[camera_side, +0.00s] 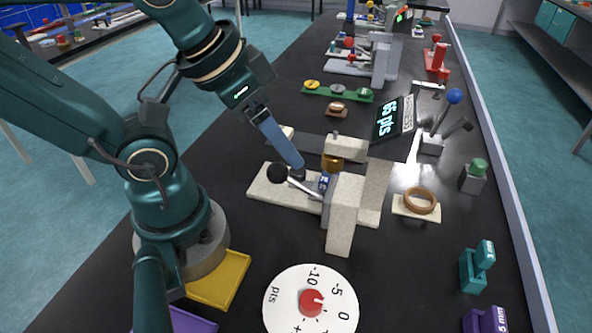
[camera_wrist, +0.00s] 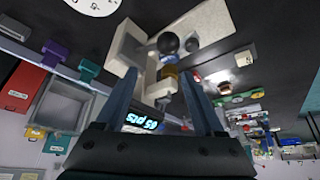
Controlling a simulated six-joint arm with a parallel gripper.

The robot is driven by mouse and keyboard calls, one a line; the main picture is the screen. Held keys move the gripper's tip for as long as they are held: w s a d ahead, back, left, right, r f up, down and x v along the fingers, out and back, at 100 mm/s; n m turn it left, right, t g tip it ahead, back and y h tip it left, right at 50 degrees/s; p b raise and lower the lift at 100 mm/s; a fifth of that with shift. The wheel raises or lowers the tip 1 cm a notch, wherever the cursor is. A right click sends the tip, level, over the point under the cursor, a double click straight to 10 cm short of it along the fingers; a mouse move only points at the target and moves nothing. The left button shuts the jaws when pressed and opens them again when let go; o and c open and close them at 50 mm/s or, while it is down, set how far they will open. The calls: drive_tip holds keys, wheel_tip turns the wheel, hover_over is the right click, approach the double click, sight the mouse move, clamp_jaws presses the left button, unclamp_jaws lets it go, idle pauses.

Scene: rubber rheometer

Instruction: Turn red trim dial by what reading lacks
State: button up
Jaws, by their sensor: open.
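The red trim dial (camera_side: 312,302) sits on a white round scale (camera_side: 283,315) marked "-10", "-5", "0" and "pts", at the bottom of the side view. Its white pointer mark faces right, roughly between "-5" and "0". Part of the scale shows at the top edge of the wrist view (camera_wrist: 92,4); the red knob is out of frame there. A tilted black display (camera_side: 393,119) reads "65 pts"; it also shows in the wrist view (camera_wrist: 138,120). My gripper (camera_side: 297,164) is open and empty over the cream rheometer (camera_side: 345,205), well away from the dial.
The rheometer has a black ball handle (camera_side: 277,173), a brass cylinder (camera_side: 333,163) and a small blue label with blurred figures. A brown ring (camera_side: 420,200) on a pad, a blue-knobbed lever (camera_side: 454,96) and a green-topped block (camera_side: 475,177) stand right. A yellow tray (camera_side: 222,283) lies left of the dial.

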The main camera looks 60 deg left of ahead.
wheel_tip(320, 180, up, 5)
drive_tip(key=n+g, duration=0.5)
drive_tip(key=n, duration=0.4)
hover_over(311, 298)
drive_tip(key=f, duration=0.1)
wheel_tip(311, 298, down, 14)
drive_tip(key=shift+s+a+r, duration=0.1)
drive_tip(key=shift+a+r, duration=0.05)
drive_tip(key=shift+r, duration=0.05)
drive_tip(key=shift+f, duration=2.75)
clamp_jaws()
